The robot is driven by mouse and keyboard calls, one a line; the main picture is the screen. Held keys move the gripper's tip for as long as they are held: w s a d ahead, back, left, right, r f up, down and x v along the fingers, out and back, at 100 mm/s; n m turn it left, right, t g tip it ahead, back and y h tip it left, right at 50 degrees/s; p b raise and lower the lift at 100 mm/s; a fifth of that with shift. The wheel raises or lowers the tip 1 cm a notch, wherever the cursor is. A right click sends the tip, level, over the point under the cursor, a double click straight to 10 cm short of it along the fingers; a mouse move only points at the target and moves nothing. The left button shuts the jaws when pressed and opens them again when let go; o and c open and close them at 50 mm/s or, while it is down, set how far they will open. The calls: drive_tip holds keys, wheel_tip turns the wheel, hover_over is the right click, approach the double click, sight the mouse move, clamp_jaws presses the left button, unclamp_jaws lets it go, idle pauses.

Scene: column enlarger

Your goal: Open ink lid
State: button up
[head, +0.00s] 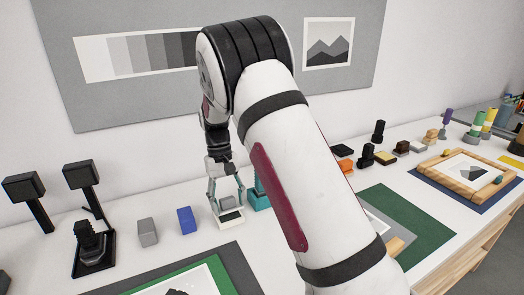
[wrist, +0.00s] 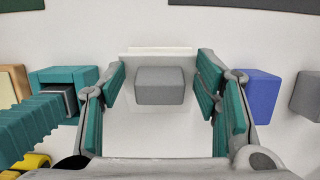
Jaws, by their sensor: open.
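A grey block (wrist: 160,88), which looks like the grip of the ink lid, stands on a flat white piece with a raised white edge (wrist: 160,51). In the head view the white piece (head: 231,217) lies on the table below my gripper (head: 226,199). My gripper is open, with its teal fingers on either side of the grey block. In the wrist view a gap shows between each finger and the block. Whether the white piece is the lid itself or the ink pad under it, I cannot tell.
A teal box (wrist: 64,82) stands close by on the left in the wrist view. A blue block (wrist: 261,97) stands close on the right, with a grey block (head: 147,232) beyond it. A black stamp-like tool (head: 90,246) stands farther left in the head view.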

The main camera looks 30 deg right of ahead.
sight(230, 207)
drive_tip(key=shift+s+f+t+p, duration=0.35)
drive_tip(key=shift+t+p, duration=0.35)
drive_tip(key=shift+p, duration=0.9)
drive_tip(key=shift+s+f+t+p, duration=0.2)
drive_tip(key=shift+s+t+p, duration=0.4)
drive_tip(key=shift+p, duration=0.95)
wheel_tip(230, 207, up, 14)
drive_tip(key=w+f+b, duration=0.1)
drive_tip(key=b, duration=0.2)
drive_tip(key=s+r+t+b, duration=0.1)
drive_tip(key=s+r, duration=0.4)
drive_tip(key=s, duration=0.4)
drive_tip(key=s+r+t+b, duration=0.1)
drive_tip(key=s+r+t, duration=0.1)
drive_tip(key=s+r, duration=0.4)
drive_tip(key=shift+s+y, duration=0.3)
drive_tip(key=shift+s, duration=2)
drive_tip(key=shift+d, duration=0.1)
